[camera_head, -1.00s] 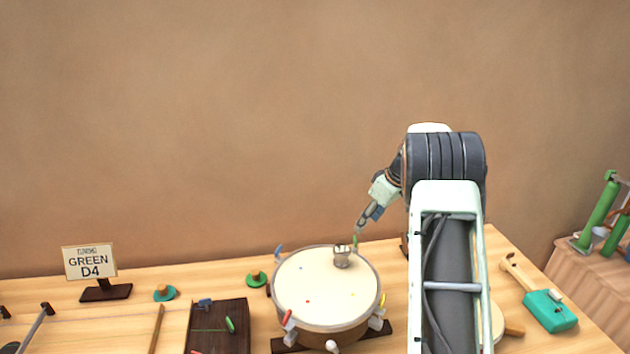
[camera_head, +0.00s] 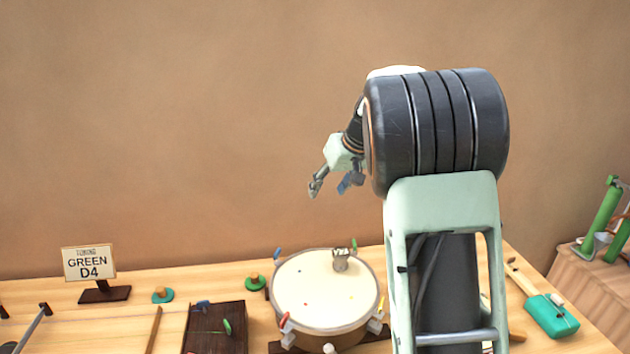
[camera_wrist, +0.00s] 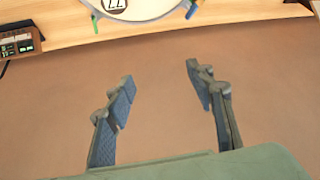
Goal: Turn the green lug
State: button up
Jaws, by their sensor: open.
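The round drum (camera_head: 320,298) with a cream head sits on the table, with coloured lug handles around its rim. A blue lug (camera_head: 278,254) stands at the back left. My gripper (camera_head: 331,188) is open and empty, raised above and behind the drum, in front of the wall. In the wrist view its two fingers (camera_wrist: 160,78) are spread apart, clear of the drum.
A sign (camera_head: 89,264) reads "GREEN D4". A dark box (camera_head: 215,328) is left of the drum. A dark device with a lit display (camera_wrist: 20,42) shows in the wrist view. The air around my gripper is clear.

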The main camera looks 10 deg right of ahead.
jog(key=s+a+r+m, duration=0.2)
jog(key=s+a+r, duration=0.1)
jog(key=a+r, duration=0.1)
jog(key=shift+a+r+t, duration=0.25)
jog(key=shift+r+t, duration=0.1)
jog(key=shift+t, duration=0.05)
jog(key=shift+c, duration=0.3)
